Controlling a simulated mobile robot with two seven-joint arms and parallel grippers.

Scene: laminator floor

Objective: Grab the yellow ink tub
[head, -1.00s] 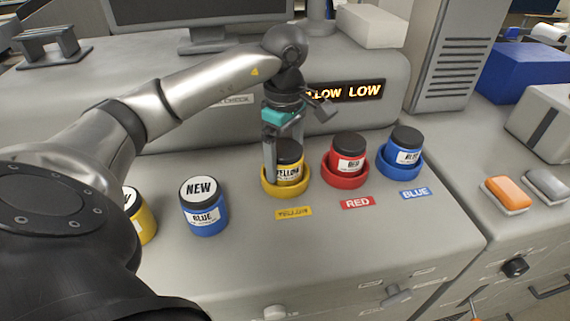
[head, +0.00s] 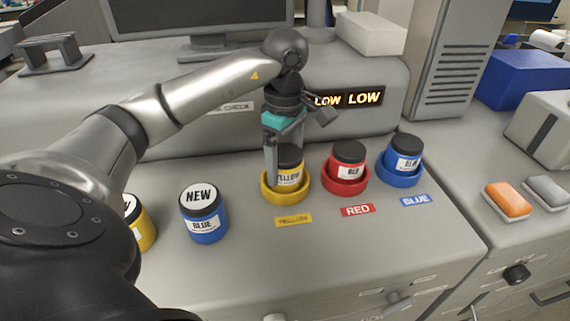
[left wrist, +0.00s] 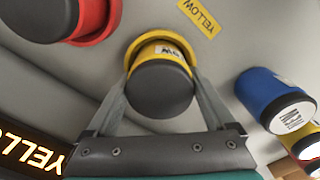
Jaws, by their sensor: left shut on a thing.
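The yellow ink tub (head: 289,177) has a black lid and a white label reading YELLOW. It stands in a round yellow holder (head: 271,197) behind a YELLOW tag; in the left wrist view the tub (left wrist: 161,87) sits inside the yellow holder's rim (left wrist: 142,45). My left gripper (head: 286,165) reaches down from above and is shut on the tub, one finger on each side of it. Part of the lid is hidden behind the fingers in the head view. A second yellow tub (head: 142,228), partly hidden by my arm, stands at the left. My right gripper is not in view.
A red tub (head: 348,164) and a blue tub (head: 403,155) stand in their holders just to the right. A blue tub with a NEW lid (head: 203,215) stands at the left. Behind is a machine with a lit LOW display (head: 350,99). The front surface is mostly clear.

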